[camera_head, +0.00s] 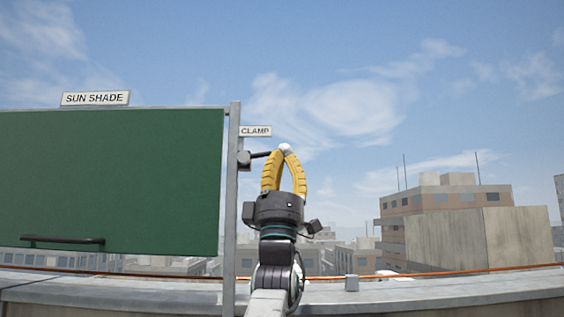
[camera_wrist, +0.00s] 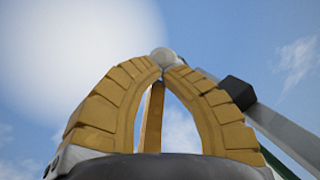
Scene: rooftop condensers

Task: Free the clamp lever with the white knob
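The clamp lever (camera_head: 261,155) is a short dark rod that reaches right and slightly up from a dark block (camera_head: 244,160) on the grey post. Its white knob (camera_head: 285,148) is at the rod's free end. My gripper (camera_head: 284,157) comes from below, its yellow fingers drawn together at the knob. In the wrist view the white knob (camera_wrist: 162,56) sits at the converging fingertips, its upper part showing above them. The dark block (camera_wrist: 238,92) and the post show to the right there.
The green sun shade panel (camera_head: 110,180) with a dark handle (camera_head: 62,240) fills the left, beside the grey post (camera_head: 231,200). A CLAMP sign (camera_head: 255,131) hangs just above the lever. A parapet (camera_head: 430,291) runs below; open sky lies to the right of my gripper.

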